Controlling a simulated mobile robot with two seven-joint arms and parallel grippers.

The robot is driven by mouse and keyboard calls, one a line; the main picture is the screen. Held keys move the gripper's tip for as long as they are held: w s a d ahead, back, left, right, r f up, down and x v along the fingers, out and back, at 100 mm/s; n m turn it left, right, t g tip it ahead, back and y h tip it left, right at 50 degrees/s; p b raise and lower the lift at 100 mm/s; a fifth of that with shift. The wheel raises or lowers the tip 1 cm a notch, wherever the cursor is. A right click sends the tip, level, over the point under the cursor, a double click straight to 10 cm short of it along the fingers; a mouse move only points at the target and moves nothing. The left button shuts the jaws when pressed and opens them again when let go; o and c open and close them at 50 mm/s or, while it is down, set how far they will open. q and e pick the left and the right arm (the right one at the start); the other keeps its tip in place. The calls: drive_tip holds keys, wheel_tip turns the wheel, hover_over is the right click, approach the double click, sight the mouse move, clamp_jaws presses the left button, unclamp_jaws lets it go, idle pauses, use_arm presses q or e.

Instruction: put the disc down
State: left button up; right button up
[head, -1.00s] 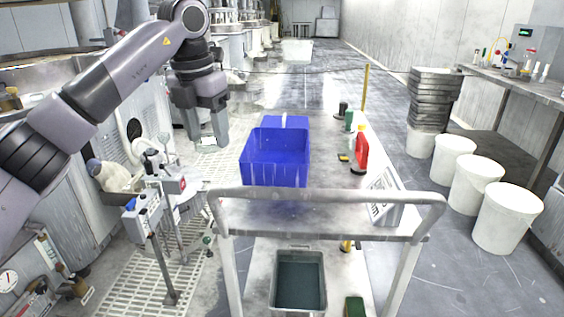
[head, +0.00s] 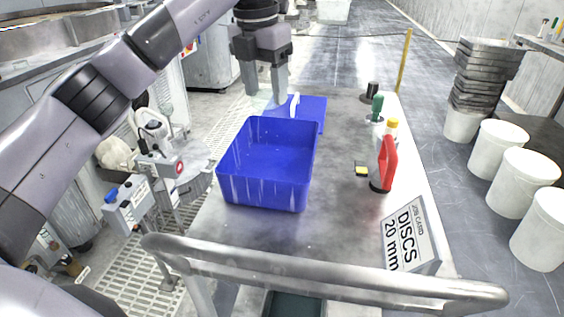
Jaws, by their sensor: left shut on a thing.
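My left gripper (head: 265,86) hangs fingers down behind the blue bin, near the left edge of the cart. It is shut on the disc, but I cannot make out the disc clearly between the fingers. The open blue bin (head: 264,190) stands on the grey cart top (head: 335,215), and its visible inside looks empty. A flat blue piece (head: 310,107) with a white upright part (head: 294,106) lies just behind the bin, right of the fingers. A job card (head: 408,237) reading "DISCS 20 mm" stands at the front right. My right gripper is not in view.
A red bottle (head: 386,163), a green-topped item (head: 376,108), a dark object (head: 371,92) and a small black-and-yellow item (head: 361,169) line the cart's right side. A metal handrail (head: 320,277) crosses the front. White buckets (head: 527,180) stand right. The cart top's middle is clear.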

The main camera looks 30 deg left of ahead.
use_arm(q)
wheel_tip(320, 180, down, 20)
drive_tip(key=shift+r+b, duration=0.1)
drive_tip(key=shift+b, duration=0.8)
drive_tip(key=shift+f, duration=0.2)
drive_tip(key=o, duration=1.1)
drive_tip(key=shift+r, duration=0.1)
wheel_tip(320, 180, up, 12)
drive_tip(key=s, duration=0.1)
drive_tip(key=shift+s+a+p, duration=0.15)
drive_tip(key=shift+s+p, duration=0.1)
drive_tip(key=shift+p, duration=0.1)
